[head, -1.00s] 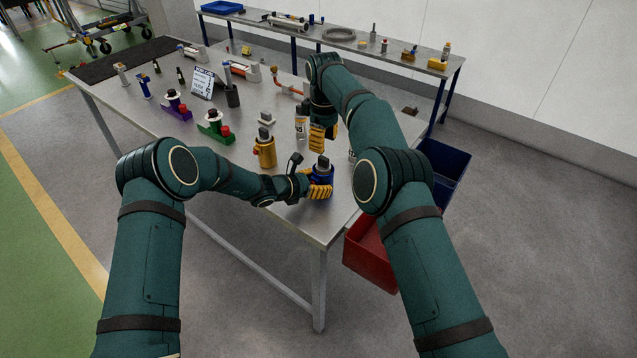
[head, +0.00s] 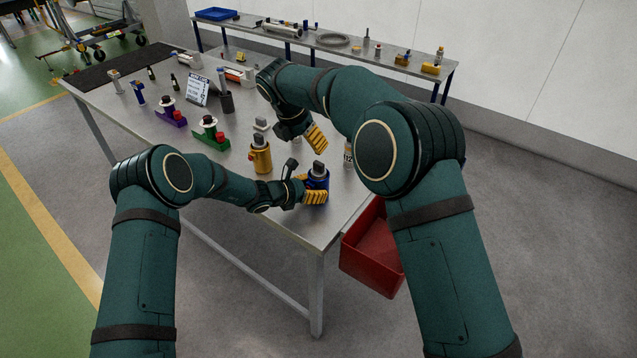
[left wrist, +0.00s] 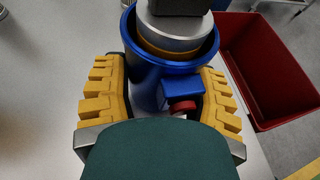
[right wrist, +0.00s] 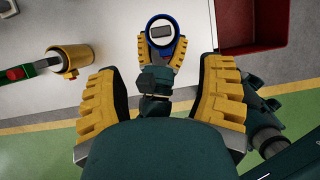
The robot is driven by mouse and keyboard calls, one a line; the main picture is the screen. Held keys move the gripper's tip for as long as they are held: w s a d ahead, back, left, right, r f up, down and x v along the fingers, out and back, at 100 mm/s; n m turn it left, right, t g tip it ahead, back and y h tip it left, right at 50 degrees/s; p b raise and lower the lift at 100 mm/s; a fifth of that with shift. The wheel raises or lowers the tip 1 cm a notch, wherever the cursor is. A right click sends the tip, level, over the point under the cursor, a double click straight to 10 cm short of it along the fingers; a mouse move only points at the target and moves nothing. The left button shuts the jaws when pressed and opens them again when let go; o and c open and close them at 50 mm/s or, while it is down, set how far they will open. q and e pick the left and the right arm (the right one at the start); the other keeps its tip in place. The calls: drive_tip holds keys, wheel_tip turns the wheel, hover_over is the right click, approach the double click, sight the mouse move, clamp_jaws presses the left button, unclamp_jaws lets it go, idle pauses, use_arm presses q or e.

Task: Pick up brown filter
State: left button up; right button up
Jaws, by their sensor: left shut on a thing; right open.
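A blue housing (head: 318,180) stands near the table's front corner. In the left wrist view, the blue housing (left wrist: 150,85) holds a silver cylinder with a brownish-amber band (left wrist: 172,45) and a dark block on top. I cannot tell if this is the brown filter. My left gripper (head: 314,197) is shut around the blue housing, one finger on each side. My right gripper (head: 315,138) is open and empty above the table, behind the blue housing. In the right wrist view, the blue housing appears beyond and between its spread fingers.
A yellow housing (head: 260,157) stands left of the blue one, with green (head: 211,138) and purple (head: 171,115) fixtures farther left. A sign (head: 198,89) stands behind. A red bin (head: 372,250) is beside the table's right edge. The front-left tabletop is clear.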

sight(318, 163)
drive_tip(key=x, duration=1.2)
drive_tip(key=shift+d+r, duration=0.1)
drive_tip(key=shift+d, duration=0.05)
clamp_jaws()
